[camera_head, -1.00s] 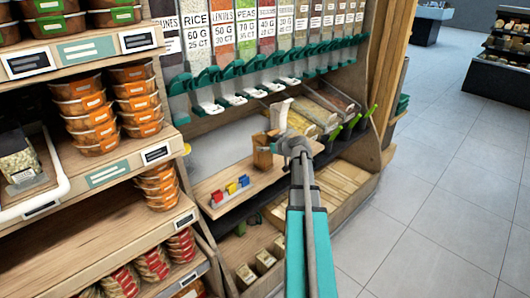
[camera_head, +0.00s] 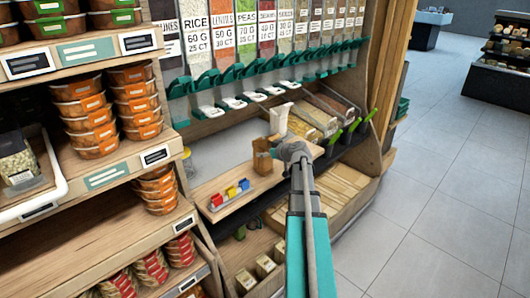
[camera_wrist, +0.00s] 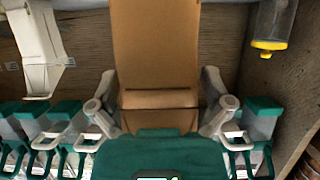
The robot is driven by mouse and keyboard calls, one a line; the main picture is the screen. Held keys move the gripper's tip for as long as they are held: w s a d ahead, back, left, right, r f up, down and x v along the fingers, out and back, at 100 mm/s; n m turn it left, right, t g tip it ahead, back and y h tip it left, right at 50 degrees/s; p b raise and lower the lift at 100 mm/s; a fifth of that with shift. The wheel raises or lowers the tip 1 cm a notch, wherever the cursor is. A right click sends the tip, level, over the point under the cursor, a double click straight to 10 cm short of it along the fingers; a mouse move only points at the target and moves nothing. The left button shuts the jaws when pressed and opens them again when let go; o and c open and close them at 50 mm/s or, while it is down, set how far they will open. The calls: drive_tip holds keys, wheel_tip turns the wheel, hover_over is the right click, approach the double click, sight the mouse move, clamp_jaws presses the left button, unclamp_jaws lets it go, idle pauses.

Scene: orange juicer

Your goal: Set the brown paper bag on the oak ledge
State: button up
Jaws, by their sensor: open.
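The brown paper bag (camera_head: 262,159) stands upright on the oak ledge (camera_head: 215,188), near its middle. My gripper (camera_head: 283,152) is just to the right of the bag in the head view. In the wrist view the bag (camera_wrist: 155,50) fills the centre, between the two spread fingers of my gripper (camera_wrist: 160,106). The fingers are open, one on each side of the bag. I cannot tell whether either finger touches it. The bag's underside is hard to see.
Red, blue and yellow clips (camera_head: 230,194) sit on the ledge left of the bag. A white container (camera_head: 279,118) stands behind it. Dispensers with teal spouts (camera_head: 235,95) hang above. Grain bins (camera_head: 312,122) are to the right. The aisle floor (camera_head: 430,180) is clear.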

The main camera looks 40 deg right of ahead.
drive_tip(key=shift+r, duration=0.1)
drive_tip(key=shift+s+r, duration=0.1)
drive_tip(key=p+v, duration=0.4)
drive_tip(key=v, duration=0.7)
drive_tip(key=shift+s+r+p, duration=0.15)
drive_tip(key=shift+s+p, duration=0.2)
drive_tip(key=shift+p, duration=0.05)
